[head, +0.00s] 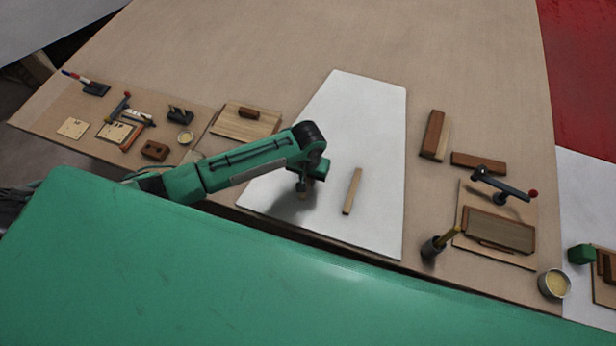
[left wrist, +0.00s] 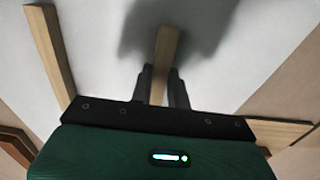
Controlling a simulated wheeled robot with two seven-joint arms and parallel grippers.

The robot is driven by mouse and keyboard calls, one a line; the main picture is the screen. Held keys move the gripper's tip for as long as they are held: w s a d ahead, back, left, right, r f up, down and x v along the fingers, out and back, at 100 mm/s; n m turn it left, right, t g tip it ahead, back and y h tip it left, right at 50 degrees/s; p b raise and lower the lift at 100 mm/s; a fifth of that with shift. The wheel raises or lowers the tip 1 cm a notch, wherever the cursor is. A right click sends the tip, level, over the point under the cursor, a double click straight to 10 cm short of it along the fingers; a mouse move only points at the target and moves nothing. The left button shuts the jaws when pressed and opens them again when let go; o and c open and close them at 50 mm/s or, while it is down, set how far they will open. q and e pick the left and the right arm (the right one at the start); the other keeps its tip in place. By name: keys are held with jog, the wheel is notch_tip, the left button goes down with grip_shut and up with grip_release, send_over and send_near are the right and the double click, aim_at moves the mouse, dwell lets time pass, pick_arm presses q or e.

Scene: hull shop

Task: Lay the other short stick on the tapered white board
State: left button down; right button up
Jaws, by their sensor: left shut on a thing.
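The tapered white board (head: 345,120) lies flat on the brown table, its narrow end away from me. One short pale stick (head: 352,190) lies on it; it also shows at the left of the left wrist view (left wrist: 52,50). My left gripper (head: 303,188) hangs over the left part of the white board, to the left of that stick. In the left wrist view its fingers (left wrist: 162,88) are shut on another short stick (left wrist: 166,50). The arm hides this held stick in the head view. I cannot tell whether it touches the board. My right gripper is not in view.
Left of the board are a pale wooden panel (head: 240,124) with a brown block and several small tools. To the right are brown wood blocks (head: 434,135), a dark tool with a red end (head: 500,185), a brush pot (head: 431,249) and a tin (head: 553,284). The far white board is clear.

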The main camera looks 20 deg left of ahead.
aim_at(308, 181)
pick_arm(q)
jog(key=shift+f, duration=0.15)
jog(key=c, duration=1.3)
grip_release()
jog(key=shift+c, duration=0.2)
notch_tip(308, 181, up, 12)
jog(key=b, duration=0.1)
